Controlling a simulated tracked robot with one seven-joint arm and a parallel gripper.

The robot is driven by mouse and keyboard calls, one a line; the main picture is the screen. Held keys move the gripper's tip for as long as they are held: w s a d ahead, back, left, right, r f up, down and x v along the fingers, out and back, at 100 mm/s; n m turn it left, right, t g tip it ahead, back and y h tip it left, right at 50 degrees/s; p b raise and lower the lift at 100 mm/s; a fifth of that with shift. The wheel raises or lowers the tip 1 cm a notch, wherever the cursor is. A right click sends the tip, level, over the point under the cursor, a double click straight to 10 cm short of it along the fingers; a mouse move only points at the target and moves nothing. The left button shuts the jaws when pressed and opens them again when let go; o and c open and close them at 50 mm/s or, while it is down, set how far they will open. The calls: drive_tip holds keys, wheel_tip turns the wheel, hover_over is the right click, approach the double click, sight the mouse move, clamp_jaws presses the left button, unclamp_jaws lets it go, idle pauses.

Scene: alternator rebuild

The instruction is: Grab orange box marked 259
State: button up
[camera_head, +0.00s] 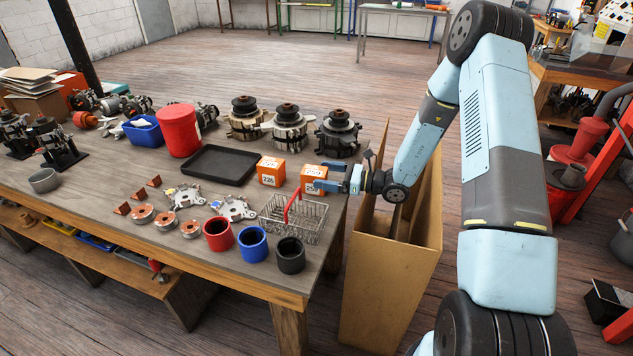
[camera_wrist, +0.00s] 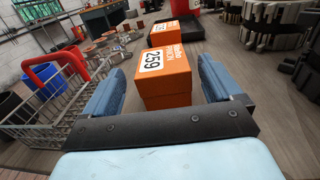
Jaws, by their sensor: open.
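The orange box marked 259 (camera_wrist: 165,78) stands on the table, its number label facing up and left in the wrist view. In the head view the box (camera_head: 312,180) is near the table's right end, partly covered by my gripper. My gripper (camera_head: 325,179) is open. In the wrist view my gripper (camera_wrist: 160,85) has one blue finger on each side of the box, which lies between and just beyond them. I cannot tell whether the fingers touch it. A second orange box marked 226 (camera_head: 270,171) stands to its left and also shows behind it in the wrist view (camera_wrist: 176,32).
A wire basket with a red handle (camera_head: 295,217) stands close in front of the box. A black tray (camera_head: 212,165) lies to the left. Alternators (camera_head: 338,134) stand behind. Red, blue and black cups (camera_head: 253,245) line the front edge. A tall open carton (camera_head: 388,275) stands beside the table.

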sight(314, 171)
drive_tip(key=shift+x, duration=2)
drive_tip(key=shift+w+d+r, duration=0.1)
drive_tip(key=c, duration=1.2)
